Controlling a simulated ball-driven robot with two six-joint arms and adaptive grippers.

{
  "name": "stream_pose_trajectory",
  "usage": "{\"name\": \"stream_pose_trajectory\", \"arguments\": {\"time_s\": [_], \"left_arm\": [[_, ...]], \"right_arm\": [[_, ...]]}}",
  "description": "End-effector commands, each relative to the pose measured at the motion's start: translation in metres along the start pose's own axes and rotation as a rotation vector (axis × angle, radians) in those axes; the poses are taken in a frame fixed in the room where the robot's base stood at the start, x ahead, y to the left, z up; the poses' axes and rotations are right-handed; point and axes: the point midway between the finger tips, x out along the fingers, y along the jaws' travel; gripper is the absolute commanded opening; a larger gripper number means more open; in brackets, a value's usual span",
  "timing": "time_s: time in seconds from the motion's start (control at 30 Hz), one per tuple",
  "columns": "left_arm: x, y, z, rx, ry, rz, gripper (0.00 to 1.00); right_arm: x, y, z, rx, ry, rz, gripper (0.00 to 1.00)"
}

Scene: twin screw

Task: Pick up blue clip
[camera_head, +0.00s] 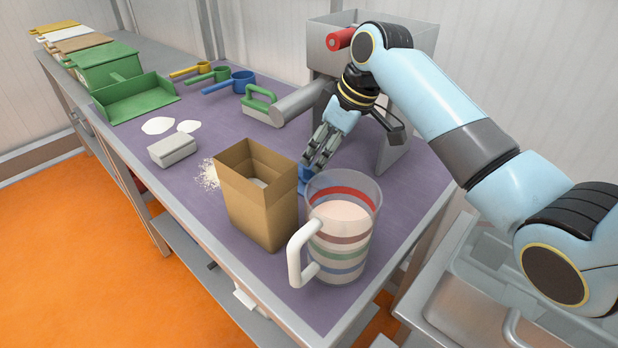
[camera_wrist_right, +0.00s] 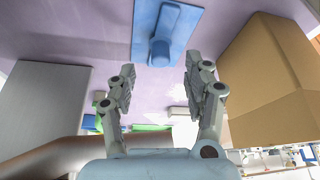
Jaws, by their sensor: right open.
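The blue clip (camera_wrist_right: 163,48) lies on the purple table top, ahead of my right gripper's fingertips in the right wrist view. It shows a flat blue plate with a raised round part towards the gripper. In the head view only a small blue part of the clip (camera_head: 303,177) shows, between the cardboard box and the measuring jug. My right gripper (camera_head: 319,150) points down above it, open and empty. My left gripper is not in view.
An open cardboard box (camera_head: 262,205) and a striped jug (camera_head: 340,258) of pale powder stand close by. A grey metal machine (camera_head: 322,48) stands behind the gripper. Measuring scoops (camera_head: 230,83), a green-handled brush (camera_head: 259,98) and a grey block (camera_head: 173,149) lie further left.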

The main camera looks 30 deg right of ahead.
Motion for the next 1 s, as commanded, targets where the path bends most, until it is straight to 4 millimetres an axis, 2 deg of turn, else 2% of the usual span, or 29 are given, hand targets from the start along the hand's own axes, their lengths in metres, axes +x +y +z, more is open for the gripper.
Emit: {"name": "stream_pose_trajectory", "arguments": {"time_s": [0.17, 0.43, 0.7, 1.0], "left_arm": [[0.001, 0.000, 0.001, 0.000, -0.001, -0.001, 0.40], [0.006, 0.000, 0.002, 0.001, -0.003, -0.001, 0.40], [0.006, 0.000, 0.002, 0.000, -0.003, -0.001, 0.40], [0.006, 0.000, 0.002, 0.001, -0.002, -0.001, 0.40]], "right_arm": [[0.010, -0.001, -0.005, 0.001, -0.001, -0.002, 0.51], [0.049, 0.000, -0.005, 0.000, -0.001, -0.001, 0.51], [0.052, 0.000, -0.005, -0.001, 0.000, 0.001, 0.51], [0.052, 0.000, -0.004, -0.001, 0.000, 0.000, 0.13]]}}
